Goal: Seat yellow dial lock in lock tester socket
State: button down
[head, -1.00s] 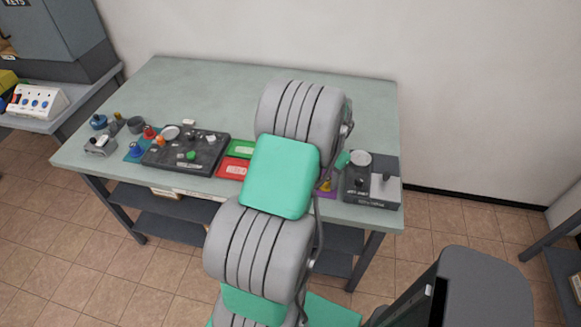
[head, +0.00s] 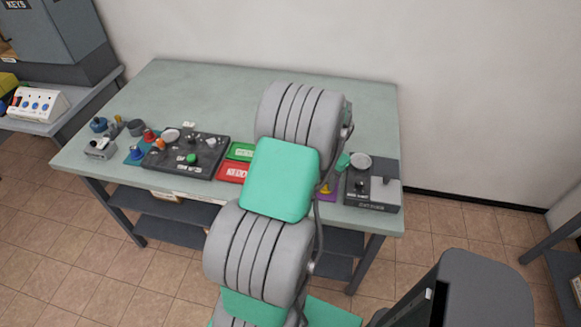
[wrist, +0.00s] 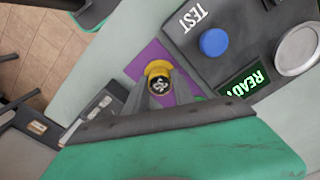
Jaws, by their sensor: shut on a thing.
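The yellow dial lock (wrist: 158,68) has a black dial face with white marks. It is between the fingertips of my gripper (wrist: 157,90), which is shut on it, over the purple mat (wrist: 140,65). I cannot tell whether the lock still touches the mat. In the head view a small bit of yellow (head: 325,188) shows beside my arm, and my gripper is hidden there. In the wrist view the tester (wrist: 195,65) shows a TEST label, a blue button (wrist: 214,42) and a green READY display (wrist: 243,83). I cannot make out the socket for certain.
A round metal plate (wrist: 298,48) is on the tester's far side. The back of the table (head: 210,90) is clear.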

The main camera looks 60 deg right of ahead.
jog(key=shift+r, duration=0.1)
jog(key=shift+r+p, duration=1.4)
jog(key=shift+r, duration=0.8)
